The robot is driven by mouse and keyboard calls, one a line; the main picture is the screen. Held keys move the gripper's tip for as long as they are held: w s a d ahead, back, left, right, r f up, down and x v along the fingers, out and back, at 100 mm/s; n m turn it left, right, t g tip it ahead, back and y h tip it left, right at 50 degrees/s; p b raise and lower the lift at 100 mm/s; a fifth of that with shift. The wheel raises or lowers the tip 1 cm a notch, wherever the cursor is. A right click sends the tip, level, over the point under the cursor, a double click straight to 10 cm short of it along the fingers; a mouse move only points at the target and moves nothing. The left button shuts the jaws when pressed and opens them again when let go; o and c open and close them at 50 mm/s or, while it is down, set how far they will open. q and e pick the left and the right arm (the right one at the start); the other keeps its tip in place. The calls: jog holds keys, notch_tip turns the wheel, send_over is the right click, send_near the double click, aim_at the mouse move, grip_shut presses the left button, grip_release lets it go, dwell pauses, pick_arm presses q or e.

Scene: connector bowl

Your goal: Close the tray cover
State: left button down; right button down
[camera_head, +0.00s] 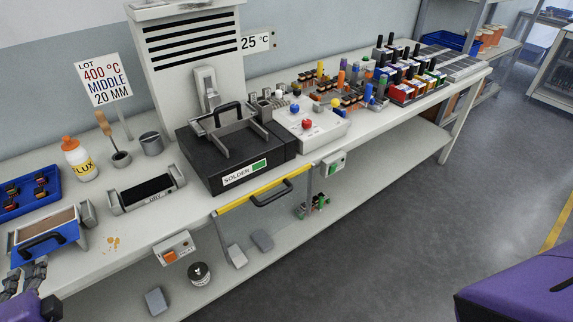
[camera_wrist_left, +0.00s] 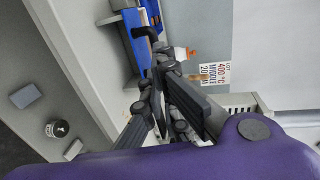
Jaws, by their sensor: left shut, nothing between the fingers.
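A small tray with a blue front (camera_head: 38,253) and grey end posts sits at the left end of the bench. A tan, flat surface (camera_head: 45,226) shows on its top. A black handle (camera_head: 42,241) is on its front side. I cannot tell for sure which part is the cover. My left gripper (camera_head: 38,264) is shut and empty just in front of the blue front, near the handle. In the left wrist view my left gripper (camera_wrist_left: 163,60) has its fingertips close to the black handle (camera_wrist_left: 146,33); I cannot tell whether they touch. My right gripper is out of view.
A blue bin (camera_head: 28,192) with small parts and a flux bottle (camera_head: 79,160) stand behind the tray. A grey dry holder (camera_head: 147,193) and a black solder unit (camera_head: 232,150) are to the right.

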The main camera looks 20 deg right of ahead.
aim_at(35, 241)
pick_arm(q)
jog(key=x, duration=0.6)
jog(key=shift+w, duration=0.3)
jog(key=shift+w+a+f, duration=0.2)
jog(key=shift+w, duration=0.5)
jog(key=x, duration=0.2)
jog(key=r+x, duration=0.1)
jog(key=x, duration=0.5)
jog(key=shift+w+r, duration=0.15)
jog(key=shift+r, duration=0.2)
